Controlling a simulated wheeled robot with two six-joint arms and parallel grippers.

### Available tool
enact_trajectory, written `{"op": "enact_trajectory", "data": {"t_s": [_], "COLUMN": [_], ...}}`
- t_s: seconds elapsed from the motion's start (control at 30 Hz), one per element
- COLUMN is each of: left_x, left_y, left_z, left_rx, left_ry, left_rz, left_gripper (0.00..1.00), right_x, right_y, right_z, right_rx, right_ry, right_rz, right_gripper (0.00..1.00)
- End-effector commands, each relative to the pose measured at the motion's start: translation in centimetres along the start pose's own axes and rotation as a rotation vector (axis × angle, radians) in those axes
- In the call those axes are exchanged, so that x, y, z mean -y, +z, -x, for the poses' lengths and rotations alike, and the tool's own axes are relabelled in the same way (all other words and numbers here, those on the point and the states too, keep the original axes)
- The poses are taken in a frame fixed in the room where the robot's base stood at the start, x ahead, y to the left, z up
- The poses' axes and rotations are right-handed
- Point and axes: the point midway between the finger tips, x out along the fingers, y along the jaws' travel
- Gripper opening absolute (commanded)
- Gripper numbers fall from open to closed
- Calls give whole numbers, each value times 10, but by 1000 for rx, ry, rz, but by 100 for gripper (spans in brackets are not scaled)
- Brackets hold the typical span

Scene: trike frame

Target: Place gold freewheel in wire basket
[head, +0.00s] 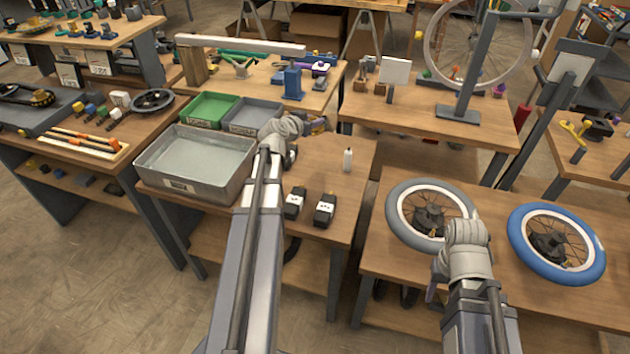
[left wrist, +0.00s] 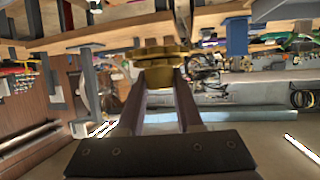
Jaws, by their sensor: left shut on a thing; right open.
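My left gripper (head: 316,126) is shut on the gold freewheel, a toothed gold ring that shows between the fingertips in the left wrist view (left wrist: 160,53). In the head view my own wrist mostly hides the freewheel. The left gripper is held above the middle table, near its back edge and right of the bins. My right gripper (head: 468,232) is open, over the front right table beside the grey-tyred wheel; its fingers are mostly hidden by the wrist. I cannot make out a wire basket in either view.
A large grey metal bin (head: 151,178), a green bin (head: 190,122) and a small grey bin (head: 246,130) stand on the middle table. Two black blocks (head: 325,209) and a white bottle (head: 347,160) stand nearby. A grey-tyred wheel (head: 394,220) and a blue-tyred wheel (head: 594,268) lie on the right table.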

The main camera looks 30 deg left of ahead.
Motion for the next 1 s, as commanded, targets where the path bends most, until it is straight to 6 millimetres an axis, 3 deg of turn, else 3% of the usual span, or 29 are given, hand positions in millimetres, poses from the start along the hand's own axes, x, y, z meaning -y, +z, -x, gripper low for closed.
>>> {"op": "enact_trajectory", "data": {"t_s": [0.03,0.2,0.3,0.67,1.0], "left_x": [5,19,26,30,30], "left_y": [24,64,79,89,134], "left_z": [-10,-25,-30,-34,-52], "left_rx": [-1,-2,-2,-2,-2], "left_ry": [-8,-30,-41,-47,-47], "left_rz": [4,13,17,19,19], "left_gripper": [0,0,0,0,0], "right_x": [2,6,8,9,14], "right_y": [-2,-4,-5,-6,-9], "right_z": [-26,-69,-84,-95,-144], "right_rx": [0,0,0,0,0], "right_ry": [0,0,0,0,0], "right_rz": [0,0,0,0,0], "right_gripper": [50,50,50,50,50]}}
